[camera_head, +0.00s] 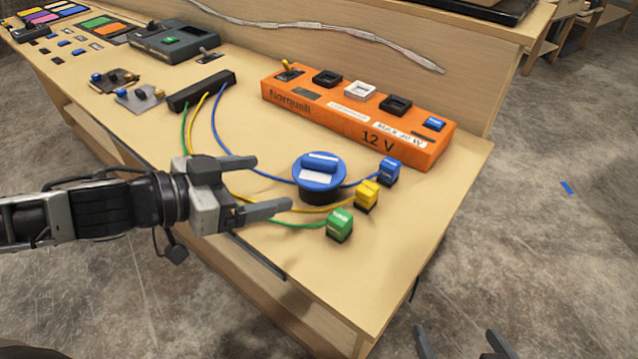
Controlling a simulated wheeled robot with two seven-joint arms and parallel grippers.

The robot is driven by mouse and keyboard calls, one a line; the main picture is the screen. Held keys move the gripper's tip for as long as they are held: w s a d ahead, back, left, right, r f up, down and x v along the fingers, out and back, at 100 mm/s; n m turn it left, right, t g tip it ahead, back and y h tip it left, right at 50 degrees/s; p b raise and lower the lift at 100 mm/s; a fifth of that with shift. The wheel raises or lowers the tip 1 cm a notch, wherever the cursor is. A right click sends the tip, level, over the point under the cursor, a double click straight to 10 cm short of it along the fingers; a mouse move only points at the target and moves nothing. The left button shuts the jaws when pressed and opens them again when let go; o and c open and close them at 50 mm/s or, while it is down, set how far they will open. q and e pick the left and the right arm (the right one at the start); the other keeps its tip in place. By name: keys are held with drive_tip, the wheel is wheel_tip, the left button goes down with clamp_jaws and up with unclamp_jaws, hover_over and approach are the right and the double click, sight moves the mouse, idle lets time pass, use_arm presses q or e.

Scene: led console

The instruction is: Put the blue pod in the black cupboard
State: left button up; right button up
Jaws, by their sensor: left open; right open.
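A round blue pod (319,167) with a black lower body stands on the wooden table, with pale labels on its top. My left gripper (273,184) is open, its two fingers pointing right toward the pod, a short gap to its left. Nothing is between the fingers. My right gripper (456,338) shows only its fingertips at the bottom edge, open and empty, off the table's front right side. I cannot make out a black cupboard in this view.
Blue (389,172), yellow (367,196) and green (340,225) plugs lie right of the pod; their cables run past it to a black strip (201,91). An orange 12 V console (358,115) stands behind. The table's front right corner (372,300) is bare.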

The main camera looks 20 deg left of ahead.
sight(315, 169)
use_arm(q)
drive_tip(key=shift+w+d+f+b, duration=0.2)
drive_tip(key=shift+w+d+b, duration=0.05)
drive_tip(key=shift+w+b, duration=0.15)
drive_tip(key=shift+w+d+f, duration=0.1)
drive_tip(key=shift+w+d, duration=0.15)
drive_tip(key=shift+w, duration=0.25)
drive_tip(key=shift+x, duration=2.15)
drive_tip(key=shift+r+x, duration=0.2)
drive_tip(key=shift+x, duration=1.1)
drive_tip(key=shift+r+x, duration=0.15)
drive_tip(key=shift+x, duration=1.2)
drive_tip(key=shift+d, duration=0.15)
drive_tip(key=c, duration=0.7)
drive_tip(key=shift+r, duration=0.1)
